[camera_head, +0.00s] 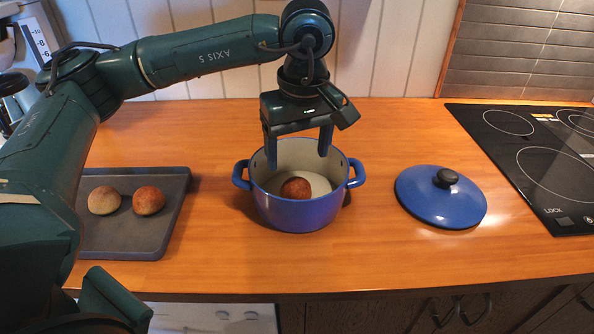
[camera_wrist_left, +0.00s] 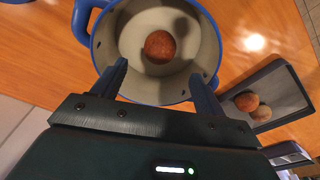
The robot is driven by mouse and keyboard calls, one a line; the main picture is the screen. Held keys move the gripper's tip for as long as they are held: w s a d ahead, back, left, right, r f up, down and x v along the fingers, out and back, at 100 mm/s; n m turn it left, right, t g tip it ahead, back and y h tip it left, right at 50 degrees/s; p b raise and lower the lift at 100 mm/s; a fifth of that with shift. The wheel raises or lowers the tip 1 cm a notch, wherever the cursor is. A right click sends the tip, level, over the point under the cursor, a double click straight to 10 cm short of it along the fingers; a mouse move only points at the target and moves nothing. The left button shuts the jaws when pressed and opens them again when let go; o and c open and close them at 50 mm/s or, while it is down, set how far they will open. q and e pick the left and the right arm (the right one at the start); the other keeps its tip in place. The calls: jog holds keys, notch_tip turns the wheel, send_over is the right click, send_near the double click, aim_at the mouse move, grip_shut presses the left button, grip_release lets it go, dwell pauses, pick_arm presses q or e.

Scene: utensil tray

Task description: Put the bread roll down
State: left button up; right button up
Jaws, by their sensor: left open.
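A brown bread roll (camera_head: 296,188) lies inside the blue pot (camera_head: 300,213), on its pale floor. The roll also shows in the left wrist view (camera_wrist_left: 160,46), within the pot (camera_wrist_left: 206,22). My left gripper (camera_head: 298,158) is open and empty above the pot, its fingers pointing down over the opening. In the left wrist view its two fingers (camera_wrist_left: 160,85) are spread apart, with the roll beyond them and clear of both. My right gripper does not show in either view.
A dark grey tray (camera_head: 130,238) at the left holds two more rolls, a paler one (camera_head: 104,200) and a browner one (camera_head: 149,201). The blue lid (camera_head: 424,205) lies on the wooden counter (camera_head: 250,265) right of the pot. A black cooktop (camera_head: 510,150) is at the far right.

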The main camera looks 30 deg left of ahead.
pick_arm(q)
jog(key=shift+s+d+r, duration=0.1)
jog(key=shift+r, duration=0.95)
jog(key=shift+s+d+r, duration=0.1)
jog(key=shift+r, duration=0.9)
